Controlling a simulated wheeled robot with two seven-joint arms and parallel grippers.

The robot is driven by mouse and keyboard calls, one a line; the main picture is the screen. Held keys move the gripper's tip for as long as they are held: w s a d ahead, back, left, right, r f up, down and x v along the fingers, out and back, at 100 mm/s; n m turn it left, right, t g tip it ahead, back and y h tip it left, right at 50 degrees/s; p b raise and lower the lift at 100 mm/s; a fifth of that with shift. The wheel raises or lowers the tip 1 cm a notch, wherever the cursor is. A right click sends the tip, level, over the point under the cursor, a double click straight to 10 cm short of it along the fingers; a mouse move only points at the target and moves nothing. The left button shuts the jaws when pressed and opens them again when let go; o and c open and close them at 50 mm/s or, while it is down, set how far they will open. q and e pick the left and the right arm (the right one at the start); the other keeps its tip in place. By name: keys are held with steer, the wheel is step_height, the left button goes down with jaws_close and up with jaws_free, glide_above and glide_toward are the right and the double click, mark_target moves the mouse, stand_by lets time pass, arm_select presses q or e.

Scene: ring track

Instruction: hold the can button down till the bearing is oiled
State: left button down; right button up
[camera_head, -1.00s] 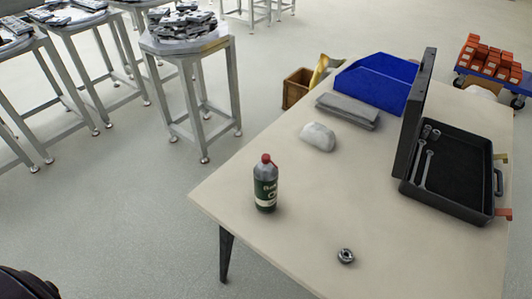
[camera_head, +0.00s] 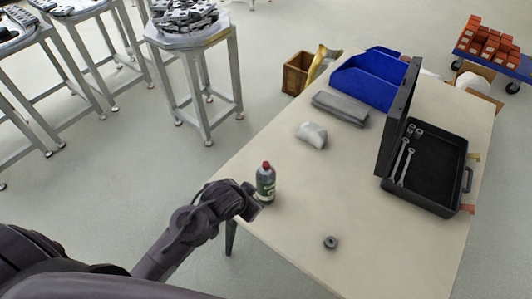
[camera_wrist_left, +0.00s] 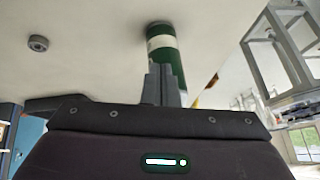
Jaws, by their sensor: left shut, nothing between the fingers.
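The oil can (camera_head: 265,184) stands upright near the table's left edge, green and grey with a red button (camera_head: 266,165) on top. The bearing (camera_head: 330,242), a small dark ring, lies on the table to the right of and nearer than the can. My left gripper (camera_head: 257,204) is at the can's lower left in the head view. In the left wrist view the shut fingers (camera_wrist_left: 161,84) are in front of the can (camera_wrist_left: 166,50), with nothing between them; I cannot tell whether they touch it. The bearing also shows there (camera_wrist_left: 38,43). My right gripper is not in view.
On the table (camera_head: 290,225) are a white cloth bundle (camera_head: 311,135), a grey folded cloth (camera_head: 340,108), a blue bin (camera_head: 372,80) and an open black toolbox (camera_head: 425,170) with wrenches. A metal stand (camera_head: 195,85) is beyond the left edge. The table around the bearing is clear.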

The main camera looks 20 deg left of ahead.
arm_select(q)
steer(key=w+d+r+m+t+h+p, duration=0.25)
steer(key=w+d+r+m+h, duration=0.2)
steer(key=w+r+m, duration=0.65)
step_height(320, 180, up, 5)
steer(key=m+g+h, duration=0.1)
steer(key=m+g, duration=0.1)
glide_above(266, 165)
steer(key=a, duration=0.1)
steer(key=shift+s+r, duration=0.2)
steer(key=shift+s, duration=0.05)
steer(key=shift+w, duration=0.1)
steer(key=shift+f, duration=0.15)
step_height(266, 165, down, 8)
steer(key=b, duration=0.7)
steer(key=shift+f+b, duration=0.35)
steer(key=shift+b, duration=0.05)
steer(key=shift+r, duration=0.1)
